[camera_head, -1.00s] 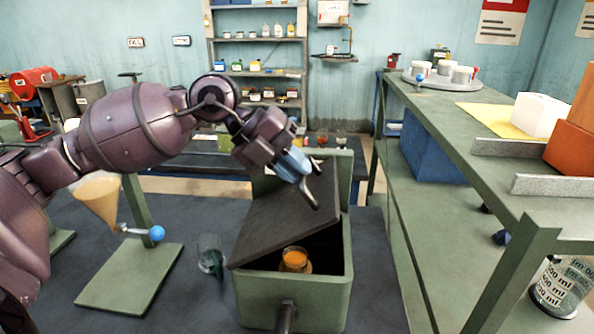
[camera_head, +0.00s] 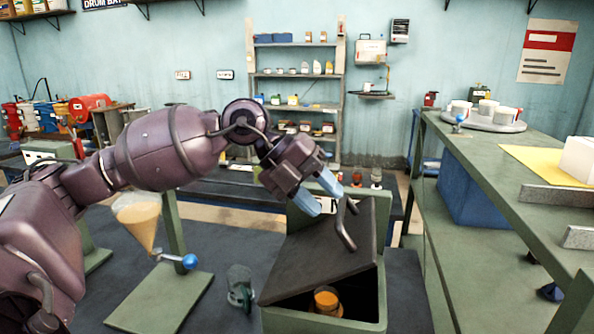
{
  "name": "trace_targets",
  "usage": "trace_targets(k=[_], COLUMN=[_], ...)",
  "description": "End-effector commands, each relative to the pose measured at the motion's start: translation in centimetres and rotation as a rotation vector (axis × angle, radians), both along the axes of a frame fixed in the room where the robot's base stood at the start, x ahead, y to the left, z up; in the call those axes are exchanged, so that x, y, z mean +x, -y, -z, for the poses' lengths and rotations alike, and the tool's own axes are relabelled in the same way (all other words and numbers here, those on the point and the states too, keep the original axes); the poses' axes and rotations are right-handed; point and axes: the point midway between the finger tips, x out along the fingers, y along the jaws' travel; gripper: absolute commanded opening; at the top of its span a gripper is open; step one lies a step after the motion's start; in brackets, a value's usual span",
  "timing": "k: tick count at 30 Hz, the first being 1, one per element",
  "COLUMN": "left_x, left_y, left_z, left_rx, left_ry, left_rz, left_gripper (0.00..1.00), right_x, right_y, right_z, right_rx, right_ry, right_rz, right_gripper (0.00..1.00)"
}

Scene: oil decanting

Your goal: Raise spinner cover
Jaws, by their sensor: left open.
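The spinner is a green box (camera_head: 382,300) at lower centre. Its dark, flat cover (camera_head: 305,258) is tilted, leaving an opening at the front. An amber-filled jar (camera_head: 326,300) shows inside. A bent metal handle (camera_head: 348,238) stands on the cover. My left gripper (camera_head: 318,192) is above the back of the cover, just left of the handle. Its two blue fingertips are spread and nothing shows between them. Whether a finger touches the cover or handle, I cannot tell. My right gripper is not in view.
A cone-shaped funnel of tan liquid (camera_head: 138,220) hangs on a green stand (camera_head: 160,298) with a blue knob. A clear glass (camera_head: 240,285) stands left of the box. A green bench (camera_head: 475,165) with a round tray (camera_head: 485,122) is on the right.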

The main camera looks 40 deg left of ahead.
Motion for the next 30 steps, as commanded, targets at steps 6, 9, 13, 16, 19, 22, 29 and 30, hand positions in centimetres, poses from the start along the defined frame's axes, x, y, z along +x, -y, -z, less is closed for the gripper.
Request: trace_targets(k=[6, 9, 13, 16, 19, 22, 29, 30], left_x=[-1.2, -1.7, -2.1, -2.3, -2.5, -2.5, -2.5, -2.5], left_y=[-2.7, -3.6, -4.5, -4.9, -5.1, -5.2, -5.2, -5.2], left_z=[-2.7, -3.8, -4.6, -5.2, -5.4, -5.5, -5.6, -5.5], left_rx=[0.001, 0.002, 0.001, 0.0, 0.001, 0.0, -0.001, -0.001], left_ry=[-0.002, 0.0, 0.0, 0.0, 0.0, 0.001, 0.001, 0.001], left_rz=[-0.005, -0.003, -0.003, -0.001, -0.001, 0.001, 0.001, 0.001], left_gripper=[0.41, 0.41, 0.41, 0.41, 0.41, 0.41, 0.41, 0.41], right_x=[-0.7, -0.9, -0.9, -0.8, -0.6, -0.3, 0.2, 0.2], right_y=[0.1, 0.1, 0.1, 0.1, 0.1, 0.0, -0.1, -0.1], right_z=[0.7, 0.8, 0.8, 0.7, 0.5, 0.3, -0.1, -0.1], right_rx=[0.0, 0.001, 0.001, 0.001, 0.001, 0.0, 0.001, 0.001], right_ry=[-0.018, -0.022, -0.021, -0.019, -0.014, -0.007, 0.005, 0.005], right_rz=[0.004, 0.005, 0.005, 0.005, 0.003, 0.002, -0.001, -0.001], right_gripper=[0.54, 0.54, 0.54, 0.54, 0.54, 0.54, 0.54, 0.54])
